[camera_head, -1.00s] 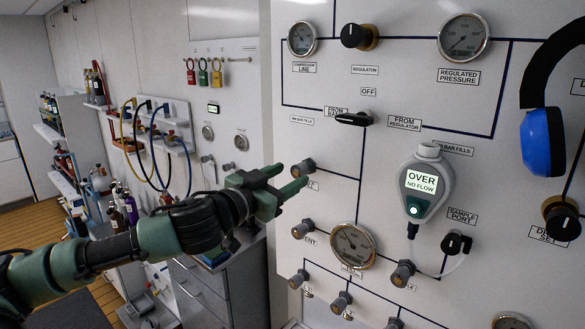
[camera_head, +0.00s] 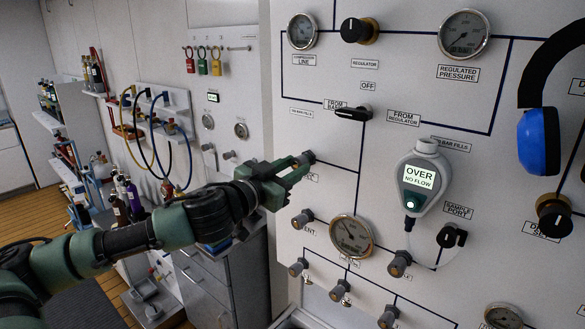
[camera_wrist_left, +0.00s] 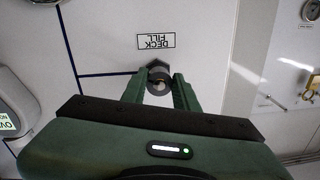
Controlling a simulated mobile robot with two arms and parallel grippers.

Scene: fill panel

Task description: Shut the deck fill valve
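The deck fill valve is a small dark grey knob (camera_head: 307,157) on the white panel, partly hidden behind my fingertips. In the left wrist view the knob (camera_wrist_left: 159,79) sits between the tips of my fingers, below an upside-down "DECK FILL" label (camera_wrist_left: 156,41). My left gripper (camera_head: 292,170) points at the panel with one finger on each side of the knob. In the wrist view the gripper (camera_wrist_left: 158,90) looks open, with narrow gaps beside the knob. Whether a finger touches it I cannot tell. My right gripper is not in view.
A hanging meter (camera_head: 421,180) reads "OVER NO FLOW" to the right. A round gauge (camera_head: 352,236) and more grey knobs (camera_head: 302,219) sit below. Blue ear defenders (camera_head: 540,140) hang at the right. Hoses (camera_head: 150,135) hang on the left wall.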

